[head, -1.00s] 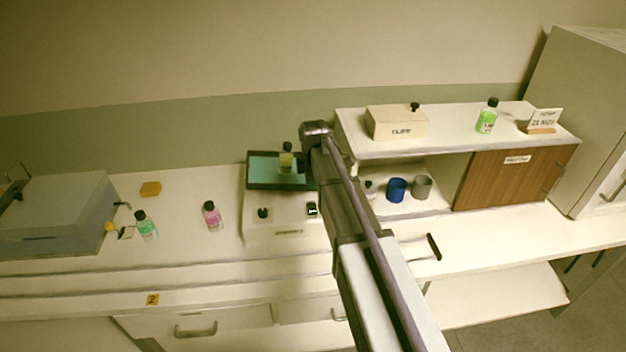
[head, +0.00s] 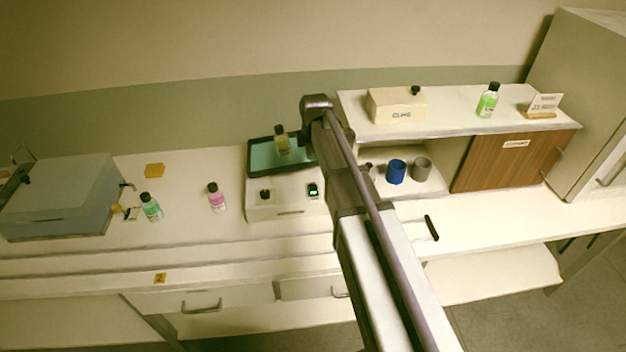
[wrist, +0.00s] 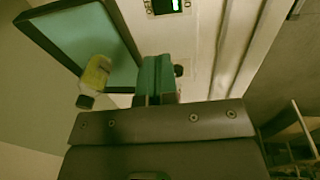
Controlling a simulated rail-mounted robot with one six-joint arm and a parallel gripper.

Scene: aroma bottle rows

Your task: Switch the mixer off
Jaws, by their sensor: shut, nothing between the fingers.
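The mixer is a white box (head: 290,208) on the counter with a dark-rimmed tray (head: 262,172) on top. The tray has a teal mat and carries a bottle of yellow liquid (head: 282,144); both also show in the wrist view, the bottle (wrist: 96,76) with its dark cap towards me. The mixer's front has a black knob (head: 265,194) and a small green-lit switch or display (head: 313,190), seen also at the wrist view's top edge (wrist: 166,5). My gripper (wrist: 157,66) is shut and empty, above the mixer beside the tray; my arm hides it in the head view.
A pink bottle (head: 216,198) and a green bottle (head: 151,207) stand left of the mixer, near a grey lidded box (head: 62,195). Right of it, a shelf (head: 450,108) holds a cream box and a green bottle; blue and grey cups stand beneath. The counter's front strip is clear.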

